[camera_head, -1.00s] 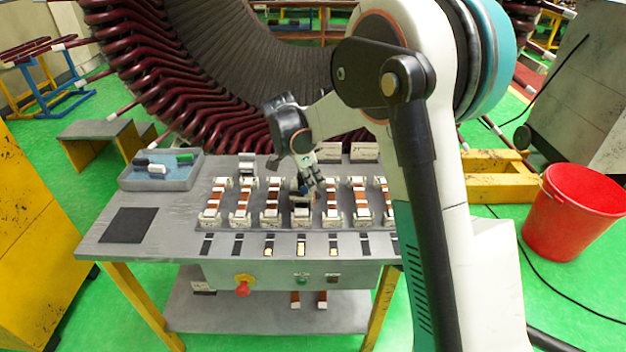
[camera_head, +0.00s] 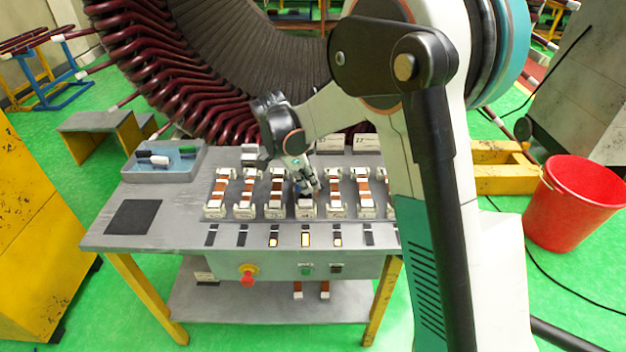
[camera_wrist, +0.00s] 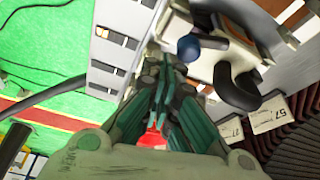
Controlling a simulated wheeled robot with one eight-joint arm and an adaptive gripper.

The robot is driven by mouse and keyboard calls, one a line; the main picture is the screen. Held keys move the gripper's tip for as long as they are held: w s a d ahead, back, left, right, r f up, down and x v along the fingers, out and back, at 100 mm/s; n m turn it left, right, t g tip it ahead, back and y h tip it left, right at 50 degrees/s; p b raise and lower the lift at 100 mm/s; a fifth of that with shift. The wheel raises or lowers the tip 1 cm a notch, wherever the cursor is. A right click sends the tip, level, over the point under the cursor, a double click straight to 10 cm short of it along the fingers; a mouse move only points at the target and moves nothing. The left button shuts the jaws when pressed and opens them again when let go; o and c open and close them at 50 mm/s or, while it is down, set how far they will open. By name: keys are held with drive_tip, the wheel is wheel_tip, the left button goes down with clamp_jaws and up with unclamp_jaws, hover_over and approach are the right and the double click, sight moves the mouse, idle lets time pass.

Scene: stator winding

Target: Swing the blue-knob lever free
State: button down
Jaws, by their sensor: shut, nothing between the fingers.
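The blue knob (camera_wrist: 188,47) shows as a dark blue ball in the wrist view, on a pale clamp fixture. A black curved piece (camera_wrist: 240,88) is beside it on the right. My gripper (camera_wrist: 163,68) is shut and empty, with its fingertips just to the lower left of the knob. I cannot tell whether they touch it. In the head view my gripper (camera_head: 308,186) is low over the middle fixture (camera_head: 305,207) of the row on the grey bench. It hides the knob and most of the lever there.
Similar fixtures (camera_head: 337,207) with copper-coloured strips stand close on both sides. A grey-blue tray (camera_head: 130,172) with small parts and a black mat (camera_head: 133,217) are at the bench's left. The big stator (camera_head: 180,80) rises behind. A red bucket (camera_head: 572,205) stands at right.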

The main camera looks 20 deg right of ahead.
drive_tip(key=shift+s+a, duration=0.25)
drive_tip(key=shift+a, duration=0.9)
drive_tip(key=shift+w, duration=0.1)
